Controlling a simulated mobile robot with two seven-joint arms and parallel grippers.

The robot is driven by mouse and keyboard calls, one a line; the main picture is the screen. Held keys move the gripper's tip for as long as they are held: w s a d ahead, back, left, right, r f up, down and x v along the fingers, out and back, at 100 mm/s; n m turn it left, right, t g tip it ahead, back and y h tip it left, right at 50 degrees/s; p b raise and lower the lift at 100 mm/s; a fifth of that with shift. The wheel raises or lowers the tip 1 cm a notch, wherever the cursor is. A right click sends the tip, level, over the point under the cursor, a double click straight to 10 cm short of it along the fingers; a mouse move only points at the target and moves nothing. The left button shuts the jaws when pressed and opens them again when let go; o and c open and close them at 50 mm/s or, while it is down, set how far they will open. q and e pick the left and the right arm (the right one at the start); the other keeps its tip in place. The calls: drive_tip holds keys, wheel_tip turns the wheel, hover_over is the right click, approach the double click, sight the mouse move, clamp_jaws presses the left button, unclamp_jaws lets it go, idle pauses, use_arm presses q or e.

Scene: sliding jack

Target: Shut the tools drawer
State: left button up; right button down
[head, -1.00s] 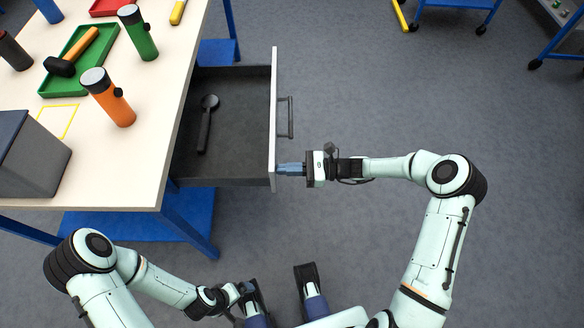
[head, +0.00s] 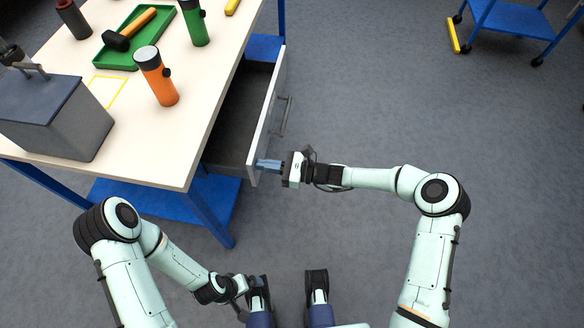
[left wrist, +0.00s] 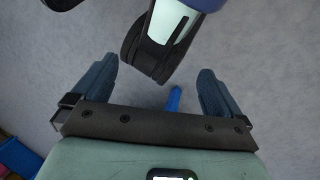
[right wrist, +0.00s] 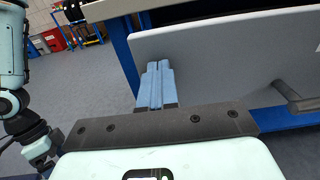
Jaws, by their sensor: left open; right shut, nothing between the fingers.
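The tools drawer (head: 232,130) is partly open, sticking out from under the right side of the workbench. Its pale front panel (head: 266,118) has a dark bar handle (head: 286,115) on the outer face. My right gripper (head: 262,165) is shut and empty, its blue fingertips at the near end of the front panel. In the right wrist view the closed fingers (right wrist: 155,85) meet the panel's outer face (right wrist: 215,55), with the handle (right wrist: 295,98) to the right. My left gripper (left wrist: 160,90) is open and empty, low over the floor by my base.
On the workbench (head: 150,150) are an orange flashlight (head: 157,80), a green flashlight (head: 195,25), a green tray (head: 110,58) with a hammer, and a grey box (head: 75,125). A blue cart (head: 510,18) stands far right. The floor right of the drawer is clear.

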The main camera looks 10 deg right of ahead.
drive_tip(key=b+x, duration=0.3)
drive_tip(key=x, duration=1)
drive_tip(key=shift+a+f, duration=0.1)
drive_tip(key=shift+a, duration=0.1)
drive_tip(key=shift+w+a, duration=0.25)
drive_tip(key=shift+a, duration=0.4)
use_arm(q)
drive_tip(key=w+a+f+t+y, duration=0.1)
drive_tip(key=w+a+f, duration=0.1)
drive_tip(key=w+f, duration=0.2)
drive_tip(key=shift+w+a+t, duration=0.25)
drive_tip(key=shift+w+t, duration=0.15)
drive_tip(key=shift+w, duration=0.25)
use_arm(e)
drive_tip(key=shift+a, duration=0.1)
use_arm(q)
drive_tip(key=shift+f, duration=0.1)
use_arm(e)
drive_tip(key=shift+r, duration=0.25)
